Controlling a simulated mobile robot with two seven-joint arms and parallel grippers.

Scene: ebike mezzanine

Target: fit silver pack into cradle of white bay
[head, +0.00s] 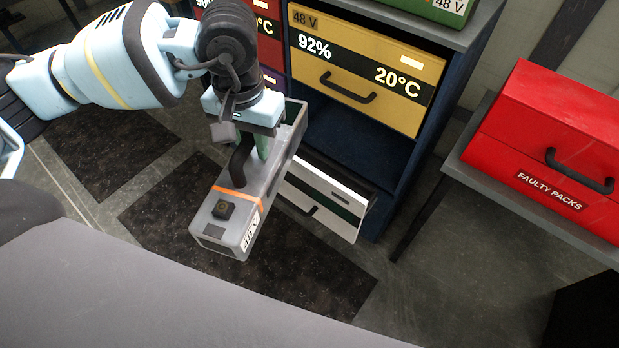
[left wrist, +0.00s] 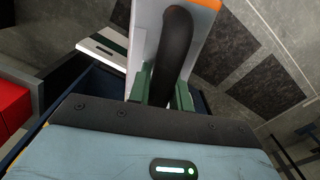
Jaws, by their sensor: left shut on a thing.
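My left gripper (head: 256,142) is shut on the black handle of the silver pack (head: 254,195), a long grey box with an orange band and a 48 V label. The pack hangs in the air, tilted, in front of the rack. In the left wrist view the green fingers (left wrist: 162,92) sit either side of the handle. The white bay (head: 334,200) is low in the rack, its white front with a dark green stripe partly behind the pack. It also shows in the left wrist view (left wrist: 104,42). The cradle inside it is hidden. My right gripper is out of view.
A yellow bay (head: 367,65) reading 92% and 20°C is above the white one, with a dark blue gap between. A red FAULTY PACKS box (head: 550,140) stands on a grey table at right. A green pack (head: 440,8) is on the rack top. Dark mats (head: 300,280) lie on the floor.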

